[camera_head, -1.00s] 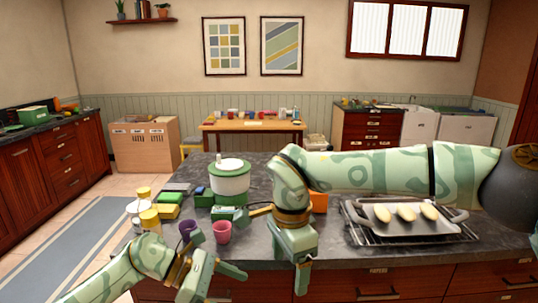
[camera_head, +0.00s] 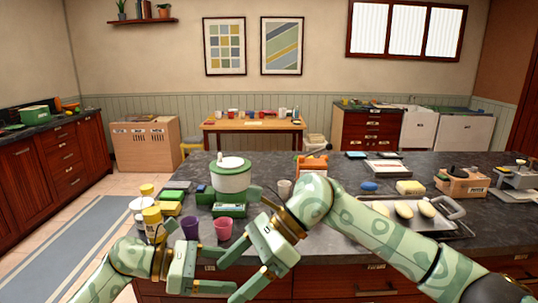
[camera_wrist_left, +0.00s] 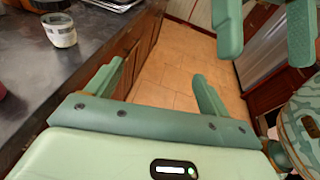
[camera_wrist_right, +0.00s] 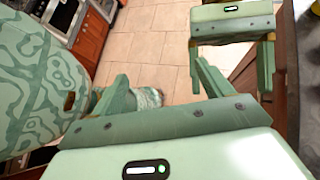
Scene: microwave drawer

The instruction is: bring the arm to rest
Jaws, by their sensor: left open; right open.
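My left gripper (camera_head: 228,268) is open and empty in front of the counter's front edge at the lower left of the head view. Its two spread fingers (camera_wrist_left: 155,88) show with only floor and drawers behind them in the left wrist view. My right gripper (camera_head: 250,240) is open beside it, near the counter edge. Its fingers (camera_wrist_right: 163,88) are apart and hold nothing in the right wrist view. The two grippers are close together and overlap in the head view; I cannot tell whether they touch.
The dark counter (camera_head: 340,240) carries a purple cup (camera_head: 190,228), a pink cup (camera_head: 223,229), a white and green pot (camera_head: 231,176) and yellow-lidded jars (camera_head: 152,220). A metal tray (camera_head: 452,212) with pale oblong items is partly behind my right arm. Open floor lies before the counter.

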